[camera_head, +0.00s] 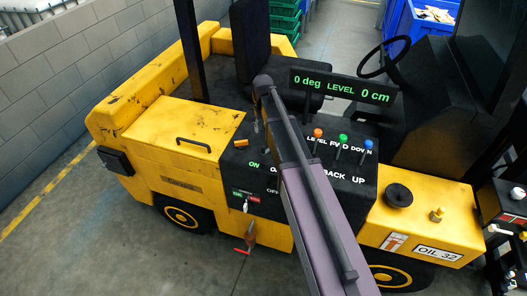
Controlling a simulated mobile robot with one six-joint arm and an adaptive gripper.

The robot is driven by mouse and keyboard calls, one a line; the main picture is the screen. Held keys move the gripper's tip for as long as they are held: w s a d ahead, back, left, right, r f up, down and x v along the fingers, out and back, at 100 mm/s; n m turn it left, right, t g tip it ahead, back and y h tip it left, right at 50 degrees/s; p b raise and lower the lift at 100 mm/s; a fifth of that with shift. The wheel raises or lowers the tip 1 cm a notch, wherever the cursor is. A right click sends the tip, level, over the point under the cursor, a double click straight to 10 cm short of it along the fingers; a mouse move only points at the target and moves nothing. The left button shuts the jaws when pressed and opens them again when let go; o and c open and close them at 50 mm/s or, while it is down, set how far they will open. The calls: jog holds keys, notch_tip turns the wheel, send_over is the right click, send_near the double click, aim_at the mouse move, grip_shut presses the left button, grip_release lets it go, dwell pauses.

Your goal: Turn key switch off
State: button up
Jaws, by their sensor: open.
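A small panel (245,194) with a green and a red label sits on the side of the yellow forklift (190,180), with a white key-like piece (245,206) below the labels. It may be the key switch; its turned position is too small to tell. A red-tipped piece (241,251) sticks out lower on the side. My arm rises from the bottom right across the console and covers part of it. My gripper cannot be made out; the arm's far end hides behind its own links.
A display (345,87) reads 0 deg and 0 cm. Orange, green and blue-topped levers (343,143) stand right of my arm. A steering wheel (384,57) and a black cap (398,196) are further right. Grey floor (110,245) lies clear at the lower left.

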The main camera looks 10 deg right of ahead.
aim_at(263, 147)
jog(key=shift+f+b, duration=5.8)
jog(key=shift+f, duration=0.3)
grip_shut()
